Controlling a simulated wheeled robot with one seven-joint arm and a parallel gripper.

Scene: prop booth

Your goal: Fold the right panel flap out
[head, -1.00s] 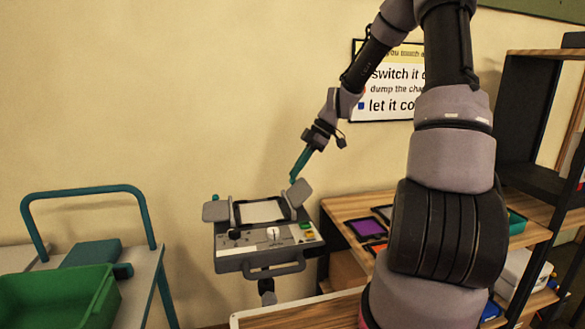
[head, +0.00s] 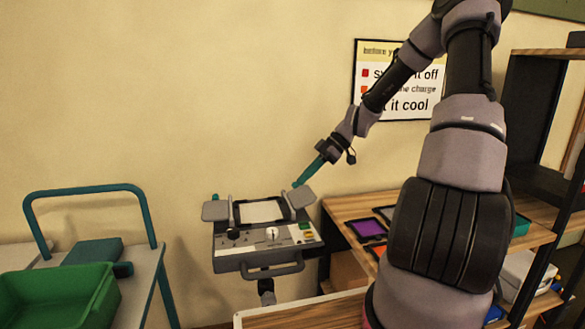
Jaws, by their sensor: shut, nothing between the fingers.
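The grey control panel (head: 262,250) stands on a post near the wall, with a pale screen, knobs, coloured buttons and a front handle. Its left flap (head: 216,211) sticks out to the left of the screen. Its right flap (head: 302,197) sticks out to the right, tilted up. My gripper (head: 296,185), with teal fingers, is shut with its tips at the upper edge of the right flap. I cannot tell whether the tips touch it.
A teal-railed cart with a green bin (head: 62,300) stands at the left. A wooden bench (head: 345,205) with a purple-screened tablet (head: 369,228) is right of the panel. A dark shelf rack (head: 528,130) stands at the far right. A sign hangs on the wall.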

